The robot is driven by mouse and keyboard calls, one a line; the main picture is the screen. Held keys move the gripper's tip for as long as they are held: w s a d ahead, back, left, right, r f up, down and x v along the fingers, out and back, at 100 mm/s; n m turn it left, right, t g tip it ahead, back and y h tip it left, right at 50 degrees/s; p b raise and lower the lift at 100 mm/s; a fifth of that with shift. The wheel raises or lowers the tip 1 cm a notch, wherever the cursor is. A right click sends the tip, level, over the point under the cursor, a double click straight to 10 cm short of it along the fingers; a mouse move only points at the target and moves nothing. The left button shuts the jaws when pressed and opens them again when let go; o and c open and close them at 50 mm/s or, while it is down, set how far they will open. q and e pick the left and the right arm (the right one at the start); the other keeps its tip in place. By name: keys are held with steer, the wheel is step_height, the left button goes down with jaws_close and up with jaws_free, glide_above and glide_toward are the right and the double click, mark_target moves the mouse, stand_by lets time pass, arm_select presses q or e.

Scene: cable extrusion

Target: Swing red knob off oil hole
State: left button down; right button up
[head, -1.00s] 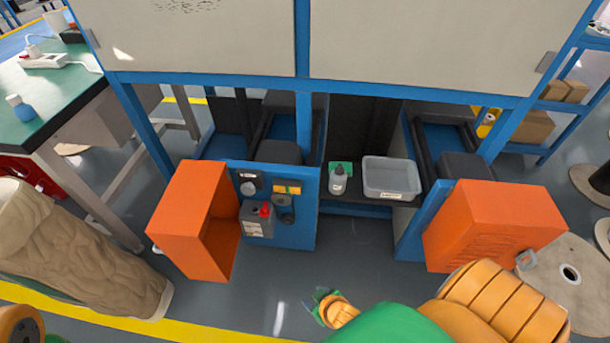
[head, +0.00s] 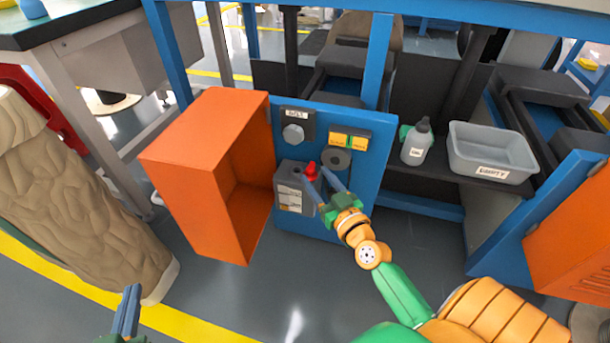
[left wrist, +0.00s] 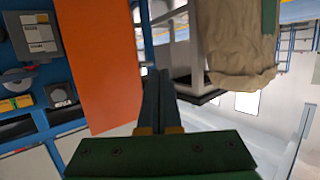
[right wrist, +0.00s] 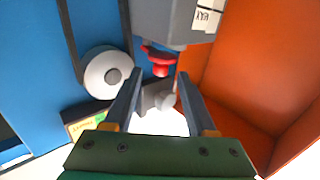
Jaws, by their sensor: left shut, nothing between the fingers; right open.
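The red knob (head: 311,172) sits on top of the grey oil box (head: 290,190), which is fixed to the blue panel. In the right wrist view the red knob (right wrist: 160,62) shows just ahead of the fingertips, roughly centred between them. My right gripper (head: 314,176) is open, with its fingers at the knob; I cannot tell whether they touch it. It also shows open in the right wrist view (right wrist: 159,77). I cannot make out the oil hole. My left gripper (head: 131,291) is shut and empty at the lower left, away from the box.
An open orange door (head: 200,150) stands just left of the oil box. A round grey dial (head: 336,160) and a yellow label block (head: 349,141) are on the panel. A bottle (head: 416,142) and a grey bin (head: 490,160) sit on the shelf to the right.

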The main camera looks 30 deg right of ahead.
mark_target(312, 172)
arm_select(q)
steer(key=shift+w+d+r+t+h, duration=0.15)
steer(key=shift+r+t, duration=0.25)
steer(key=shift+r, duration=0.25)
steer(key=shift+w+d+r+t+h, duration=0.1)
steer(key=shift+r+t, duration=0.3)
steer(key=shift+r, duration=0.3)
steer(key=shift+w+d+r+t+h, duration=0.15)
steer(key=shift+r+t, duration=0.25)
steer(key=shift+r, duration=0.25)
arm_select(e)
steer(key=shift+w+d, duration=0.2)
steer(key=shift+w, duration=1.75)
